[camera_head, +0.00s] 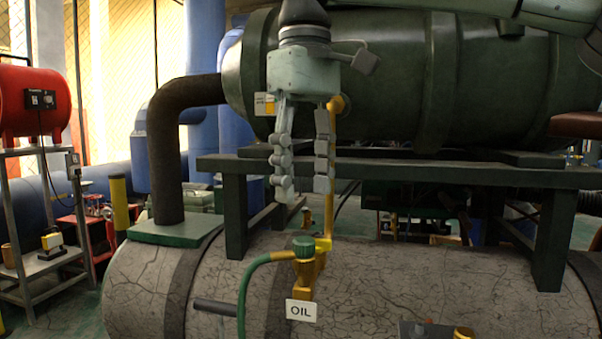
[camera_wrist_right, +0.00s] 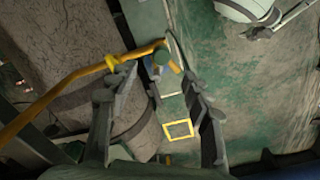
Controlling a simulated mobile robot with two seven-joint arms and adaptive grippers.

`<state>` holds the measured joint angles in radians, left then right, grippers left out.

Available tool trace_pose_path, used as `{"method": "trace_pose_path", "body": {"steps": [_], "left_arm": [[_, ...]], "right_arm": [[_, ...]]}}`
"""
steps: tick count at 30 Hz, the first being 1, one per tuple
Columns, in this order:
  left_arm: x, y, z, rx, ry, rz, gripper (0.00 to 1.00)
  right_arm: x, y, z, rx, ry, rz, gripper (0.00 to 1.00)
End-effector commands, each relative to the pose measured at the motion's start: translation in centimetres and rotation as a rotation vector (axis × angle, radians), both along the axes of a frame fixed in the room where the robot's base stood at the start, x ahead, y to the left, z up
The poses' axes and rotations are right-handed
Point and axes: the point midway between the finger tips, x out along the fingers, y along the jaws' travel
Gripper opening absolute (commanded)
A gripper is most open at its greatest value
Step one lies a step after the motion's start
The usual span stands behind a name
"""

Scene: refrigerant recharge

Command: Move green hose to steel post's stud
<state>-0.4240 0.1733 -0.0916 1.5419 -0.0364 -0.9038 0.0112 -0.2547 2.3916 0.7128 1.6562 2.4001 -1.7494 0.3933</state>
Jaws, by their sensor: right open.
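The green hose (camera_head: 243,290) curves up from the lower edge to a green-capped end (camera_head: 303,246) on a yellow fitting (camera_head: 304,275), above a white OIL sign (camera_head: 301,311). My right gripper (camera_head: 304,187) is open and points down, above the green cap and apart from it. Nothing shows held between its fingers. In the right wrist view, its two fingers (camera_wrist_right: 163,85) stand apart with a yellow pipe (camera_wrist_right: 78,76) showing beyond and between them. I cannot make out a steel post with a stud for certain. My left gripper is not in view.
A vertical yellow pipe (camera_head: 329,200) runs close beside the right gripper's fingers. A dark green tank (camera_head: 480,85) on a dark frame (camera_head: 400,175) stands above the cracked grey cylinder (camera_head: 400,275). A grey rod (camera_head: 214,307) sticks out left of the hose.

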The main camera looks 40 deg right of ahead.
Motion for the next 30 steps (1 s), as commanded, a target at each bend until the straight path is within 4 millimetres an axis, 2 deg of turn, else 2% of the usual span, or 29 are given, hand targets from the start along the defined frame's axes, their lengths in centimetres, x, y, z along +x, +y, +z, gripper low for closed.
{"method": "trace_pose_path", "body": {"steps": [4, 8, 13, 21, 30], "left_arm": [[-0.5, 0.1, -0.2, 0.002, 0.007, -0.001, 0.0], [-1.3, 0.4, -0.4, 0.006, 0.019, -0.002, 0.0], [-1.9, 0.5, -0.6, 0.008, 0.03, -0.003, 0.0], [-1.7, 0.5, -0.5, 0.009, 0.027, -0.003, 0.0], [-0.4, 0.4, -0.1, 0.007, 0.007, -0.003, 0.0]], "right_arm": [[-0.1, 0.3, -0.5, 0.0, 0.004, 0.003, 0.49], [-0.1, 0.2, -1.9, 0.0, 0.005, 0.002, 0.49], [-0.1, 0.2, -4.4, 0.0, 0.005, 0.003, 0.49], [-0.1, 0.2, -8.5, 0.001, 0.004, 0.001, 0.49], [-0.1, 0.2, -8.8, -0.001, 0.002, 0.0, 0.49]]}}
